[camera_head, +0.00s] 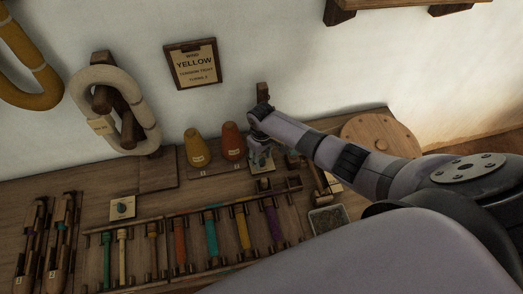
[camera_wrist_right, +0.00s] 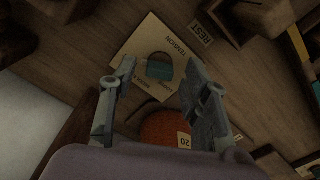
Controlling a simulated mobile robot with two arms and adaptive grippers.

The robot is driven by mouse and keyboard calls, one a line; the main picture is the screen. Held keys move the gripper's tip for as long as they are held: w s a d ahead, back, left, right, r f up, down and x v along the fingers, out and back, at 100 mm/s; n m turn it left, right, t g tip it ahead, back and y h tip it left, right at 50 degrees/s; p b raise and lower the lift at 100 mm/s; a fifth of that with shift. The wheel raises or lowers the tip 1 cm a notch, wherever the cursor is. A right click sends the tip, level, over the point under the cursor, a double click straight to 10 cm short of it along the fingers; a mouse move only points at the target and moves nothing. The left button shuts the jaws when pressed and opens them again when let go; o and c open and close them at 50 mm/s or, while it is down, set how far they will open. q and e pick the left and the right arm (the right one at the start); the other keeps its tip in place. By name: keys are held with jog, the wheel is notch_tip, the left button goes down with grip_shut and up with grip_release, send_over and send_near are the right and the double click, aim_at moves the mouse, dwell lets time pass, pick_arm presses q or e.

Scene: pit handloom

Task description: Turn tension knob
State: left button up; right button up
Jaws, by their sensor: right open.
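The tension knob (camera_wrist_right: 160,71) is a small teal knob on a pale plate (camera_wrist_right: 138,46) marked TENSION, seen in the right wrist view. My right gripper (camera_wrist_right: 158,66) is open above it, and the knob shows between its two fingertips. I cannot tell how far above the knob the fingertips are, and no contact is clear. In the head view my right gripper (camera_head: 260,147) is over the bench beside the orange cone and largely covers the plate there. My left gripper is out of view.
An orange yarn cone (camera_head: 232,141) stands close to the right gripper, with a yellow cone (camera_head: 196,148) beside it. A rack of coloured bobbins (camera_head: 210,240) lies in front. A round wooden disc (camera_head: 380,135) is at right. A wall sign (camera_head: 193,62) reads YELLOW.

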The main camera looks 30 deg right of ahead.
aim_at(262, 160)
notch_tip(262, 160, up, 12)
jog(key=shift+f, duration=0.2)
jog(key=shift+s+f, duration=0.1)
dwell(0.6)
